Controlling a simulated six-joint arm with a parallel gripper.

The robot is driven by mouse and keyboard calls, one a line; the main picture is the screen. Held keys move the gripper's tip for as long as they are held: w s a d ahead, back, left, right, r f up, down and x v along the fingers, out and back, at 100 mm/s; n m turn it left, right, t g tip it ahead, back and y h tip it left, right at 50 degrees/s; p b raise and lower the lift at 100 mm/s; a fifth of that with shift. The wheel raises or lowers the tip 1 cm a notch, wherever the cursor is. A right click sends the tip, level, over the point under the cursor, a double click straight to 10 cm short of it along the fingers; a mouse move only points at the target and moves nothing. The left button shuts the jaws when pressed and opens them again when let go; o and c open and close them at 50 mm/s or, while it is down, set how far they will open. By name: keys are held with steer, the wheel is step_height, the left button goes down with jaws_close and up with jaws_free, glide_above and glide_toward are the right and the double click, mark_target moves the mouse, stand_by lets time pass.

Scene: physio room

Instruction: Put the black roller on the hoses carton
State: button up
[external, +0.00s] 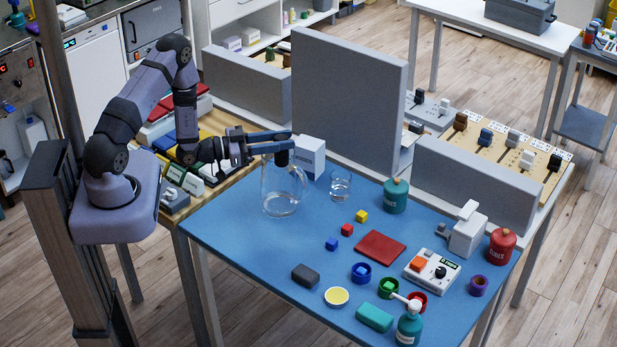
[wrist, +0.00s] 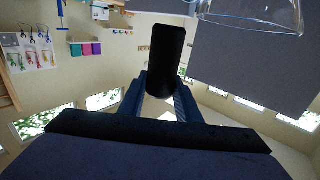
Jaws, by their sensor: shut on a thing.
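My gripper (external: 287,142) is shut on the black roller (external: 283,157) and holds it up above the blue table. In the wrist view the roller (wrist: 165,60) is a dark cylinder between the blue fingers of my gripper (wrist: 164,92). A white carton (external: 312,158) with small, unreadable print stands just right of the roller in the external view, at the back of the table; I take it as the hoses carton. The roller appears apart from its top. A clear glass jug (external: 283,190) stands below the roller, which overlaps its mouth in the picture.
A drinking glass (external: 341,185) and a teal jar (external: 395,195) stand right of the carton. A tall grey panel (external: 349,100) rises behind it. Small blocks, a red pad (external: 380,247) and bottles occupy the front and right. The table's left front is clear.

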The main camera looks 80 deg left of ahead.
steer(key=w+a+n+g+y+b, duration=0.1)
steer(key=w+a+n+y+b, duration=0.15)
steer(key=a+b, duration=0.65)
steer(key=w+a+n+y+b, duration=0.1)
steer(key=w+a+y+b, duration=0.25)
steer(key=a, duration=1.25)
steer(key=shift+h, duration=0.5)
steer(key=shift+s+d+f+p, duration=0.1)
steer(key=shift+f+p, duration=0.7)
steer(key=shift+f, duration=1.45)
steer(key=shift+d+f+p, duration=0.1)
steer(key=shift+f+p, duration=0.7)
steer(key=shift+f, duration=2.1)
steer(key=shift+f, duration=0.15)
steer(key=o, duration=1.1)
